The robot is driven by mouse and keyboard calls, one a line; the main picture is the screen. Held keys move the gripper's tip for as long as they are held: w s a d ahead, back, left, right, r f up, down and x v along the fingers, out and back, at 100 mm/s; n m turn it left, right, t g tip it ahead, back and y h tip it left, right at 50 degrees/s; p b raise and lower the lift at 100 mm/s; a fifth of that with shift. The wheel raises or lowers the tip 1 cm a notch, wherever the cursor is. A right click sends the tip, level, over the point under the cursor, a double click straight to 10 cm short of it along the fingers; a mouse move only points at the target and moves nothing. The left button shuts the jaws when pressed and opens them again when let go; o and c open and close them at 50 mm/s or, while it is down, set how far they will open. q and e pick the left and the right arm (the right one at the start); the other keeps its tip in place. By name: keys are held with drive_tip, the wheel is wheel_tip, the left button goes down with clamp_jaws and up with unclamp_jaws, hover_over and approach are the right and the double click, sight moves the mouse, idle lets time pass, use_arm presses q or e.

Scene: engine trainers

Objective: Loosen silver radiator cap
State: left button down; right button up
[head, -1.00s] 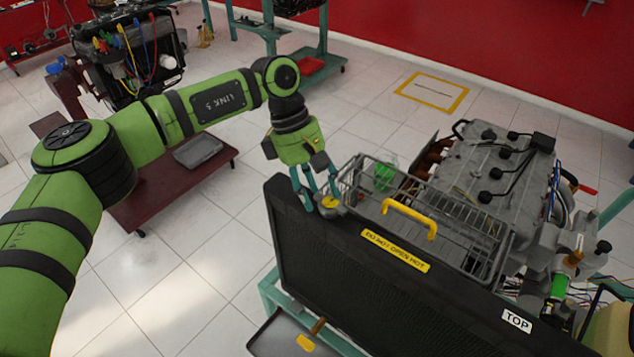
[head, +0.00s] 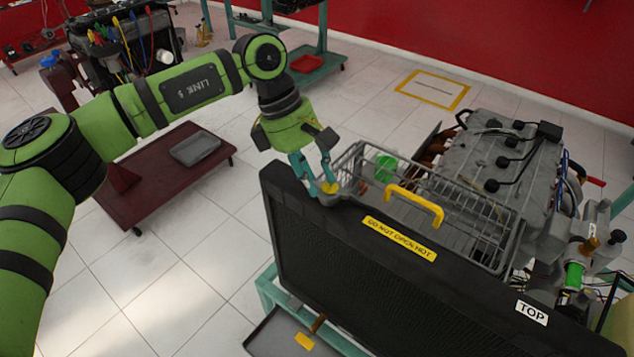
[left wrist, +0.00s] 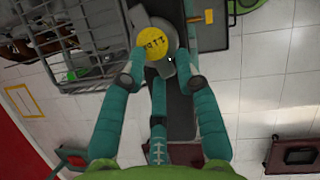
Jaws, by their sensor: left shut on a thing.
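The silver radiator cap (left wrist: 172,30) has a round yellow label (left wrist: 156,43) on top. It sits at the upper left corner of the black radiator (head: 350,235); in the head view only its yellow top (head: 329,188) shows clearly. My left gripper (head: 325,185) reaches down on it from above, its teal fingers on both sides of the cap. In the left wrist view the fingertips (left wrist: 162,62) are closed against the cap. The fingers hide part of its rim. My right gripper is not in view.
A wire basket (head: 440,205) with a yellow handle (head: 414,207) stands right behind the radiator, close to the fingers. The engine (head: 490,165) is behind it. A dark red low cart (head: 155,180) stands on the left. A tray (head: 290,335) lies below the radiator's front.

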sight(323, 197)
use_arm(q)
drive_tip(key=s+n+t+b, duration=0.1)
drive_tip(key=n+b, duration=0.3)
drive_tip(key=b, duration=0.2)
drive_tip(key=s+f+n+t+b, duration=0.1)
drive_tip(key=n+b, duration=0.2)
drive_tip(key=b, duration=0.2)
drive_tip(key=s+n+t+b, duration=0.1)
drive_tip(key=n+t+b, duration=0.1)
drive_tip(key=n+b, duration=0.2)
drive_tip(key=shift+s+d+f+n+y+b, duration=0.1)
drive_tip(key=shift+s+f+n+y+b, duration=0.15)
drive_tip(key=shift+b, duration=1.05)
drive_tip(key=shift+s+d+r+n+t+y+b, duration=0.15)
drive_tip(key=shift+n+t+y+b, duration=0.15)
drive_tip(key=shift+n+b, duration=0.55)
drive_tip(key=shift+s+d+r+n+t+y+b, duration=0.15)
drive_tip(key=shift+n+t+y+b, duration=0.1)
drive_tip(key=shift+n+b, duration=0.5)
drive_tip(key=shift+n, duration=0.25)
drive_tip(key=c, duration=1)
unclamp_jaws()
drive_tip(key=shift+r, duration=0.1)
drive_tip(key=shift+s+r, duration=0.1)
drive_tip(key=shift+s, duration=0.05)
drive_tip(key=shift+w+d+r, duration=0.1)
drive_tip(key=shift+w, duration=0.15)
